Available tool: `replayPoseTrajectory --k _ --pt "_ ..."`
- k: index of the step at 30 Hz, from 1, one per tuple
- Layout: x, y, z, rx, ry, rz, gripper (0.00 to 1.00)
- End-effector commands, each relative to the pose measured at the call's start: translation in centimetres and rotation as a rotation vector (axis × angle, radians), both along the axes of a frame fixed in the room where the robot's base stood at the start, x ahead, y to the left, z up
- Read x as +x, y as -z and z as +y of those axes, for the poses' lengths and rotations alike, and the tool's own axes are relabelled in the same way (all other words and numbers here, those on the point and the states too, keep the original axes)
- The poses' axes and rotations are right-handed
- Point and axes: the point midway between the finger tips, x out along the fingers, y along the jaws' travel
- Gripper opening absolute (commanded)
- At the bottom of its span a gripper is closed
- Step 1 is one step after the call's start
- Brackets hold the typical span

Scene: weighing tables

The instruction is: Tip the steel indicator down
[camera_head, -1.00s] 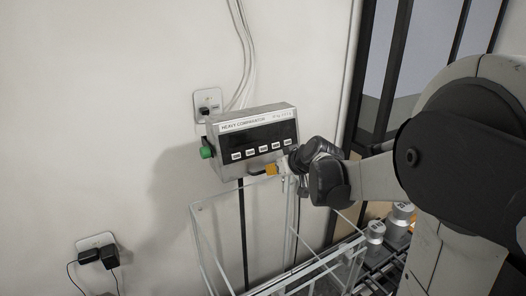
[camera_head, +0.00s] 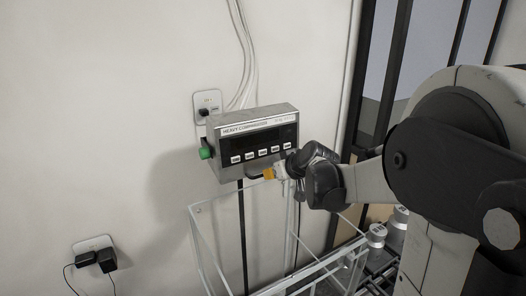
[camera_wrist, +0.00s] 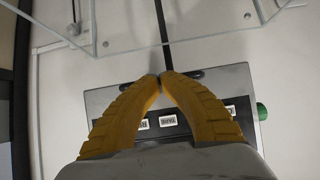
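The steel indicator (camera_head: 250,120) is a box with a dark display and a row of buttons, mounted on a pole by the wall. My gripper (camera_head: 268,174) is at that edge, reaching in from the right. In the wrist view, the yellow fingers of my gripper (camera_wrist: 163,77) meet at the middle of the dark handle (camera_wrist: 190,73) and look shut on it. The fingers hide part of the indicator's face (camera_wrist: 240,85).
A clear-walled frame (camera_head: 205,240) stands below the indicator. A green knob (camera_head: 206,153) sticks out at the indicator's left side. Wall sockets (camera_head: 207,103) with cables are behind. Metal weights (camera_head: 376,235) stand at the lower right.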

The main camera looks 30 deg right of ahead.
Motion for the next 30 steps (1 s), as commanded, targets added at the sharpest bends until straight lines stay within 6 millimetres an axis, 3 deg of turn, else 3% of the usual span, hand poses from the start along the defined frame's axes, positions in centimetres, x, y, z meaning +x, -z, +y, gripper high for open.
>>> replayPoseTrajectory --k 25,30 --pt "1.6 2.1 0.1 0.0 -0.001 0.0 0.0" --pt "1.2 1.5 0.0 0.0 0.0 0.0 0.0"
